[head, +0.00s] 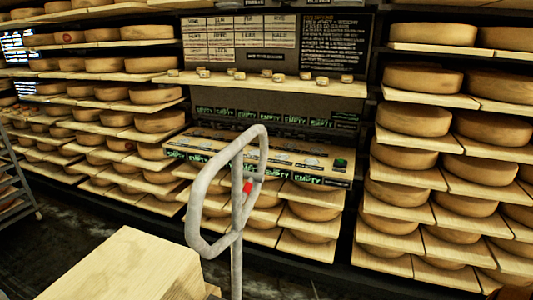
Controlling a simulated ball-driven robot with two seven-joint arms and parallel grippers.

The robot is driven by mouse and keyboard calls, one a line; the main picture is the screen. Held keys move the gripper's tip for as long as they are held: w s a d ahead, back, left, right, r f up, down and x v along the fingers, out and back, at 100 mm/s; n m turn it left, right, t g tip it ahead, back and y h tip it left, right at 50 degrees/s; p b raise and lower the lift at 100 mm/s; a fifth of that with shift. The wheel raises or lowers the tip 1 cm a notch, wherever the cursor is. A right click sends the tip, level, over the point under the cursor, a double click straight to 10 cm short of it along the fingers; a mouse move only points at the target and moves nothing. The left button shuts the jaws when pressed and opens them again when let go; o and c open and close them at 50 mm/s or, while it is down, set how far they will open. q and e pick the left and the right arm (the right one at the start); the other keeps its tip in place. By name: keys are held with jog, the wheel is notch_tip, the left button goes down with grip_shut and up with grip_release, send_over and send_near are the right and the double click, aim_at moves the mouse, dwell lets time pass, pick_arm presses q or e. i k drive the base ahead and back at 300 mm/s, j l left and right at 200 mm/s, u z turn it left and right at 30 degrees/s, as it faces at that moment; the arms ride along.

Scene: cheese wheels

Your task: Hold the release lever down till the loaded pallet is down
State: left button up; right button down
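A grey looped handle (193,215) on a straight upright shaft (237,265) stands in the middle of the head view, tilted a little. A small red piece (247,187), which looks like the release lever, sits inside the loop near its right side. Nothing touches the handle or the red piece. A pale wooden block or stack (120,265) fills the lower left, close to me; I cannot tell if it is the pallet's load. The pallet itself and its height above the floor are not visible. Neither of my grippers is in view.
Shelves of cheese wheels rise behind, on the left (100,90) and right (430,120). A ledge with small pieces (265,84) and a counter with "EMPTY" labels (270,155) are between them. A metal rack (18,185) stands at the far left. Some dark floor (60,225) is bare.

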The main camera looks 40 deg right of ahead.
aim_at(252, 177)
jog(key=l+u, duration=0.4)
jog(key=l, duration=1.4)
